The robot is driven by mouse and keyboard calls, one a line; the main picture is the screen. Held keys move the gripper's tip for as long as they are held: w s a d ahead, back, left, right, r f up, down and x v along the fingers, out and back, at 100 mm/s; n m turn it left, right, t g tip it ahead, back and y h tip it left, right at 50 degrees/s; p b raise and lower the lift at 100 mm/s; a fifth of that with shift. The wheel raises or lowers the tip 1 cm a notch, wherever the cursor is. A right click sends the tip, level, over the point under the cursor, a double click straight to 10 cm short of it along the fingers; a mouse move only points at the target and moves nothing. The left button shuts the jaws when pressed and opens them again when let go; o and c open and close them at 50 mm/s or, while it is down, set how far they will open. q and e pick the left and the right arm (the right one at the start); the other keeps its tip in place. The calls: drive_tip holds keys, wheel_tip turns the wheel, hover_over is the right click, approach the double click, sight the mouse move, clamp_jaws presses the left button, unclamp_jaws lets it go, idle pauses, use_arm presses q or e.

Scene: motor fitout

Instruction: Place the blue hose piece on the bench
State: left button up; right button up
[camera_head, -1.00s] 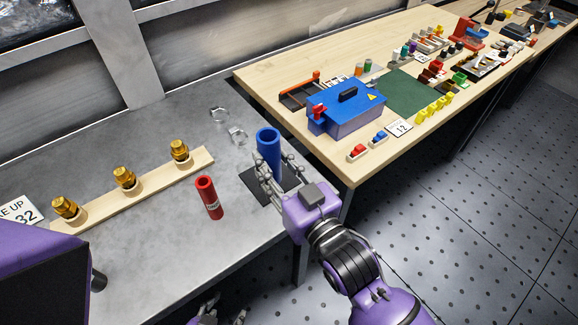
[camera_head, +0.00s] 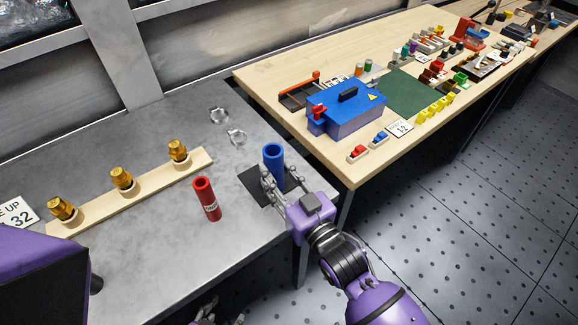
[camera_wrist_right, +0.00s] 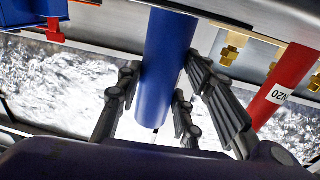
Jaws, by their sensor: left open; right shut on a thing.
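The blue hose piece (camera_head: 273,163) is an upright blue tube at the right end of the grey metal bench (camera_head: 150,235). My right gripper (camera_head: 277,185) is shut on it, with fingers on both sides. The hose also fills the middle of the right wrist view (camera_wrist_right: 167,70). It stands over a dark square pad (camera_head: 253,181); its lower end is hidden by the fingers, so I cannot tell whether it touches. My left gripper (camera_head: 207,314) shows only partly at the bottom edge, open and away from the hose.
A red labelled tube (camera_head: 206,199) stands left of the hose. A wooden strip (camera_head: 95,208) with brass fittings lies further left.

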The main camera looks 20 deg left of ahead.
drive_tip(key=o, duration=1.2)
drive_tip(key=shift+f, duration=0.1)
drive_tip(key=shift+o, duration=0.2)
drive_tip(key=shift+s+d+r, duration=0.1)
drive_tip(key=shift+r, duration=0.1)
drive_tip(key=b+v, duration=0.1)
drive_tip(key=v, duration=1)
drive_tip(key=shift+s+d, duration=0.25)
drive_tip(key=shift+s, duration=0.05)
drive_tip(key=shift+f, duration=0.1)
